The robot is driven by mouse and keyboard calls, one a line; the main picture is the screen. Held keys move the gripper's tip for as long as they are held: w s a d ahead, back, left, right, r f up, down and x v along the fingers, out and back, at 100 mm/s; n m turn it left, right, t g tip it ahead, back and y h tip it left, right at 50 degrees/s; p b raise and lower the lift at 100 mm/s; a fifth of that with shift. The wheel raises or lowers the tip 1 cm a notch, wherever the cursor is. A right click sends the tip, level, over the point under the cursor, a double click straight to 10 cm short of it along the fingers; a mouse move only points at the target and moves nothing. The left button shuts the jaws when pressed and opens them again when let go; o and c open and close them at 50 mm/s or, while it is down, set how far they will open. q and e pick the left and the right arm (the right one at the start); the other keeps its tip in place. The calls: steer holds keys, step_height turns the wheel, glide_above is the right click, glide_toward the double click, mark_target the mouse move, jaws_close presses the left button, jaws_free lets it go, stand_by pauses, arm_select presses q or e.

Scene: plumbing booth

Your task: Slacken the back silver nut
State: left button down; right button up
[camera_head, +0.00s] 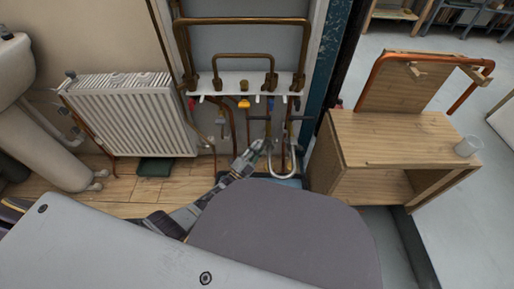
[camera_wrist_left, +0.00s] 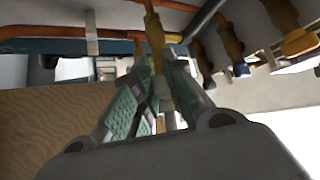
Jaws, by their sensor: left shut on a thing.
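My left gripper (camera_head: 264,146) reaches in from the lower left to the pipes under the white manifold board. In the left wrist view its green-padded fingers (camera_wrist_left: 158,92) are closed around a fitting at the end of a brass-coloured pipe (camera_wrist_left: 154,30). The fitting looks like a silver nut, but the fingers hide most of it, and I cannot tell for sure whether it is the back one. A pale silver U-shaped hose (camera_head: 284,174) hangs just right of the gripper in the head view. My right gripper is not in view.
The white board (camera_head: 247,82) carries copper pipes and coloured valves above the gripper. A white radiator (camera_head: 130,115) stands to the left, with a sink pedestal beyond it.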

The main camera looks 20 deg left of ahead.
arm_select(q)
steer(key=shift+d+r+h, duration=0.2)
steer(key=shift+d+h, duration=0.1)
steer(key=shift+d, duration=0.25)
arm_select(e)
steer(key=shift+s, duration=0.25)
arm_select(q)
steer(key=c, duration=1.5)
jaws_free()
steer(key=shift+o, duration=0.2)
steer(key=shift+a+f, duration=0.1)
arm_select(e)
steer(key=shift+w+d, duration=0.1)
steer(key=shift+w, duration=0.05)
arm_select(q)
steer(key=shift+a, duration=0.15)
steer(key=shift+s+a+r+m+g, duration=0.1)
steer(key=shift+a+r+m+g, duration=0.1)
steer(key=shift+a+m+g, duration=0.3)
steer(key=shift+r+m+g, duration=0.35)
steer(key=shift+m+g, duration=0.15)
steer(key=shift+m, duration=0.4)
